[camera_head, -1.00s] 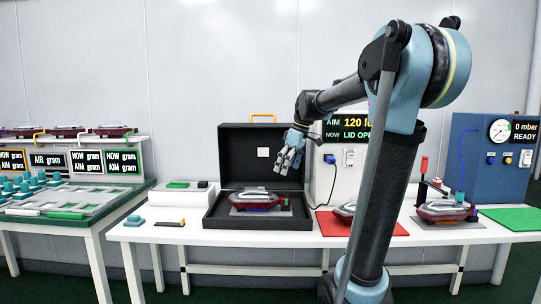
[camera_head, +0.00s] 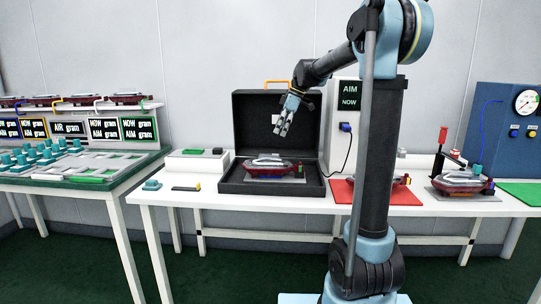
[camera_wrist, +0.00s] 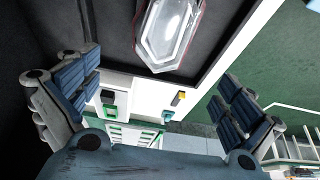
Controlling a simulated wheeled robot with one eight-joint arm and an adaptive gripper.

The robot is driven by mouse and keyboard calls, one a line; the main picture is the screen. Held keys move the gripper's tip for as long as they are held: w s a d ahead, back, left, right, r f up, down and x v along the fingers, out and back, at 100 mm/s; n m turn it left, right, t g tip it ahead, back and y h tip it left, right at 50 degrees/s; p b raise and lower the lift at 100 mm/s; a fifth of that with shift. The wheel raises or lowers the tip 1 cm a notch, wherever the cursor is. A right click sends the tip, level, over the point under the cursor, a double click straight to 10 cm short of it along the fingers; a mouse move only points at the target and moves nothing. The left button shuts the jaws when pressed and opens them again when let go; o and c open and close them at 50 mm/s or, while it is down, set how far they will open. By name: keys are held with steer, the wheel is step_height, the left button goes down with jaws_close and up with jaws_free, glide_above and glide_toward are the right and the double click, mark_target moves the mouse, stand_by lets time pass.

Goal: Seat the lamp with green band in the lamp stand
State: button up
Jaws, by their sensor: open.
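A second lamp (camera_head: 398,180) on the red mat is partly hidden by my arm. A third lamp (camera_head: 459,181) sits on a grey plate at right. I cannot make out a green band or tell which part is the lamp stand.
Several lamps stand on the shelf (camera_head: 90,109) above the left table. The case's raised lid (camera_head: 277,115) is behind my gripper. A display box (camera_head: 347,95) stands beside it. A red-handled lever (camera_head: 442,138) stands by the right lamp. A green mat (camera_head: 520,192) is bare.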

mark_target(270, 155)
steer(key=x, duration=1.2)
steer(key=shift+f, duration=0.3)
steer(key=shift+c, duration=0.2)
steer(key=shift+s, duration=0.1)
steer(key=c, duration=1.3)
